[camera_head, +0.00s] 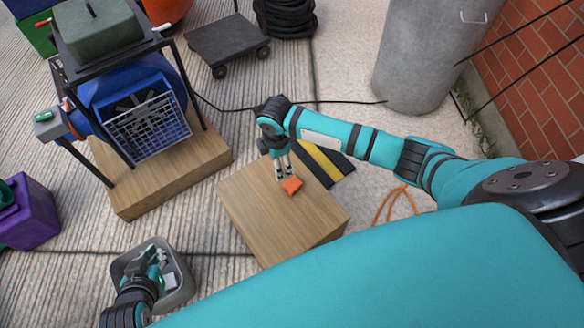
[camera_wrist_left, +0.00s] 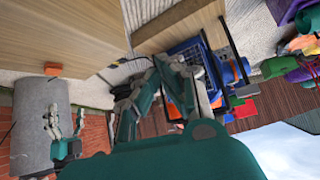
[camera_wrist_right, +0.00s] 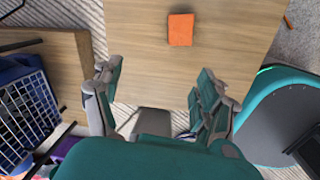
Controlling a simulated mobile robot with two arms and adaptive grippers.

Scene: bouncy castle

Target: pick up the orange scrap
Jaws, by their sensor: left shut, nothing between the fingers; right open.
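The orange scrap (camera_head: 291,185) is a small flat block on top of a low wooden box (camera_head: 265,212). My right gripper (camera_head: 283,172) points down at the box, close beside the scrap. In the right wrist view the right gripper (camera_wrist_right: 157,90) has its fingers spread, with nothing between them. The scrap (camera_wrist_right: 180,29) lies on bare wood beyond the fingertips, apart from them. It also shows in the left wrist view (camera_wrist_left: 53,69). My left gripper (camera_head: 154,260) is shut and empty over a grey bin.
The grey bin (camera_head: 180,293) stands on the floor at lower left, with pale pieces in it. A blue blower (camera_head: 145,108) stands on another wooden platform (camera_head: 130,200). A grey metal drum (camera_head: 430,55) is at upper right. A black cable crosses the floor behind the box.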

